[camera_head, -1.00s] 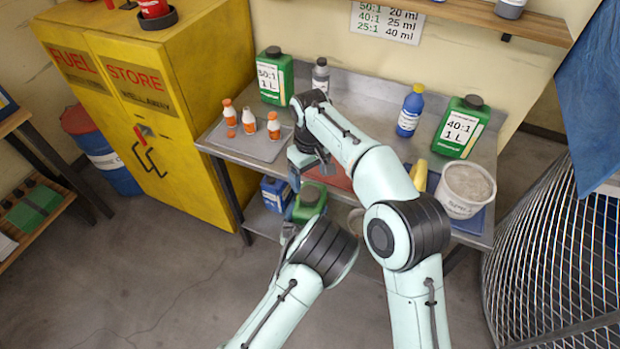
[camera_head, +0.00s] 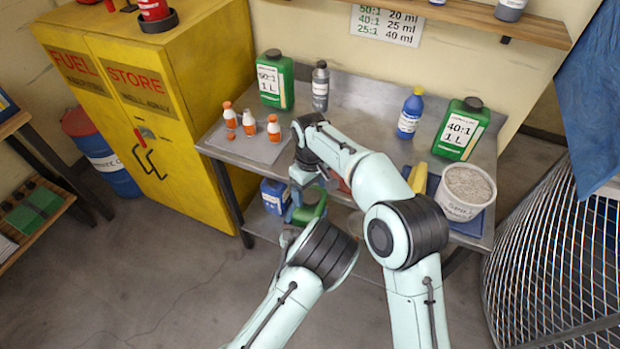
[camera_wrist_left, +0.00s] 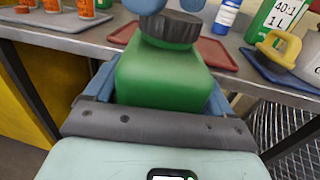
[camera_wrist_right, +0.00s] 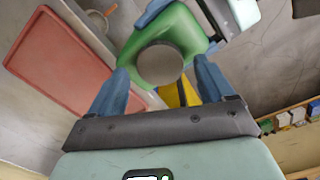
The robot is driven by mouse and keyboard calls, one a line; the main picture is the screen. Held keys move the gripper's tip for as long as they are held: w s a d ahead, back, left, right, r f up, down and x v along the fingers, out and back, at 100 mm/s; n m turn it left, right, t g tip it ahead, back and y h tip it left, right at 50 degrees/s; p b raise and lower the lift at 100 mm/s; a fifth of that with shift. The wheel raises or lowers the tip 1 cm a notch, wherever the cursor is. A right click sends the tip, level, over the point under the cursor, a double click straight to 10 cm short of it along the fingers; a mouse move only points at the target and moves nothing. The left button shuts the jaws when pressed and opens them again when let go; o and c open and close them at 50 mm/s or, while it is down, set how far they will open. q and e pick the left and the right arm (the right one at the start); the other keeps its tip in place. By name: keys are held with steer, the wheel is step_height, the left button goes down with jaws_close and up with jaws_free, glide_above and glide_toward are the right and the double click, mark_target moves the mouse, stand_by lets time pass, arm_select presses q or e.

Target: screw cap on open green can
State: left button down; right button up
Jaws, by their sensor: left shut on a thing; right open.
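The green can (camera_wrist_left: 165,82) is upright between the blue fingers of my left gripper (camera_wrist_left: 160,88), which is shut on it in front of the bench edge. The can also shows in the head view (camera_head: 311,205), partly hidden by my arms. A dark grey round cap (camera_wrist_left: 170,31) sits on top of the can; I cannot tell how tightly it is threaded. My right gripper (camera_wrist_right: 162,70) is open above the can, its fingers spread on either side of the cap (camera_wrist_right: 160,64). Fingertip contact with the cap is not clear.
A red tray (camera_wrist_right: 62,62) lies on the bench behind the can. Two green cans (camera_head: 275,80) (camera_head: 461,128), a grey bottle (camera_head: 320,86), a blue bottle (camera_head: 410,113) and a white bucket (camera_head: 465,192) stand on the bench.

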steer(key=shift+f, duration=0.8)
steer(key=c, duration=1.1)
steer(key=o, duration=1.1)
steer(key=shift+r, duration=2.3)
steer(key=shift+r, duration=0.1)
